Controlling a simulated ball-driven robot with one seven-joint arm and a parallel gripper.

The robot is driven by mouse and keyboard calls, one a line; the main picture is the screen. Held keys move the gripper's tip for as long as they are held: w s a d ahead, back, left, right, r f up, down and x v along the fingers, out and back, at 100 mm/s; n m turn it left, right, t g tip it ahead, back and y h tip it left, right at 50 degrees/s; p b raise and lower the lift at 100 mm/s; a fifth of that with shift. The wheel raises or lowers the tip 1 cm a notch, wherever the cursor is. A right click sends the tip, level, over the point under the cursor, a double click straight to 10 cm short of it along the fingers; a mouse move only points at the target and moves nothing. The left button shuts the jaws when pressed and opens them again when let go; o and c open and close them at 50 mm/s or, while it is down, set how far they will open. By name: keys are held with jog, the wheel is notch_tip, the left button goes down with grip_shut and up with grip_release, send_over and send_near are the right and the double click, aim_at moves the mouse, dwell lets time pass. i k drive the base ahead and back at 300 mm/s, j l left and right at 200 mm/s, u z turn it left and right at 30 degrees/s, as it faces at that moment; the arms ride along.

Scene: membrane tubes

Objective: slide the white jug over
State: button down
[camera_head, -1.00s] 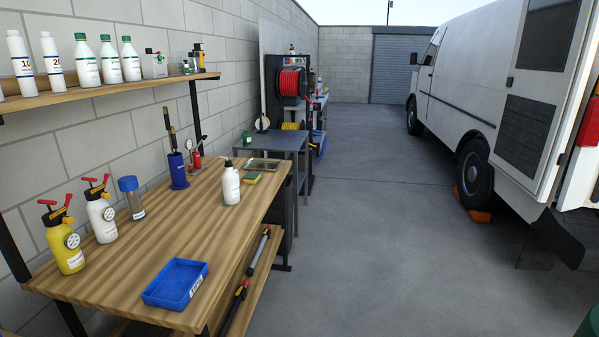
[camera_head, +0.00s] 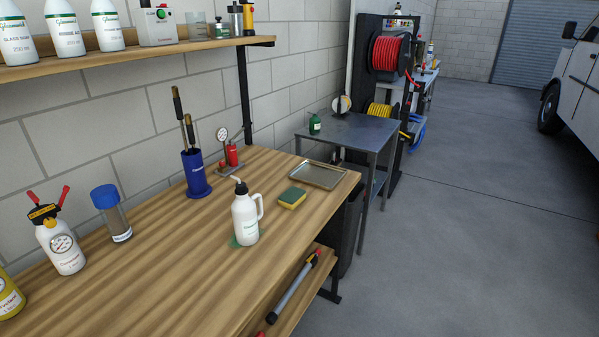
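The white jug (camera_head: 245,217) stands upright on the wooden workbench (camera_head: 160,275), right of the middle and near its front edge. It has a black cap, a bent spout, a side handle on the right and a printed label. A green patch shows on the bench around its base. My gripper is not in view.
A green-yellow sponge (camera_head: 292,198) and a metal tray (camera_head: 318,175) lie right of the jug. A blue cylinder with rods (camera_head: 196,174) and a gauge with a red canister (camera_head: 231,155) stand behind it. A blue-capped jar (camera_head: 112,213) and a white sprayer (camera_head: 58,240) stand at left.

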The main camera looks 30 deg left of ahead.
aim_at(245, 218)
jog(key=i+l+u, duration=0.2)
jog(key=i, duration=0.3)
jog(key=i+u, duration=0.25)
jog(key=i, duration=0.2)
jog(key=i+l+u, duration=0.2)
jog(key=i+l, duration=0.15)
jog(key=i+l+u, duration=0.2)
jog(key=i+l, duration=0.15)
jog(key=i, duration=0.2)
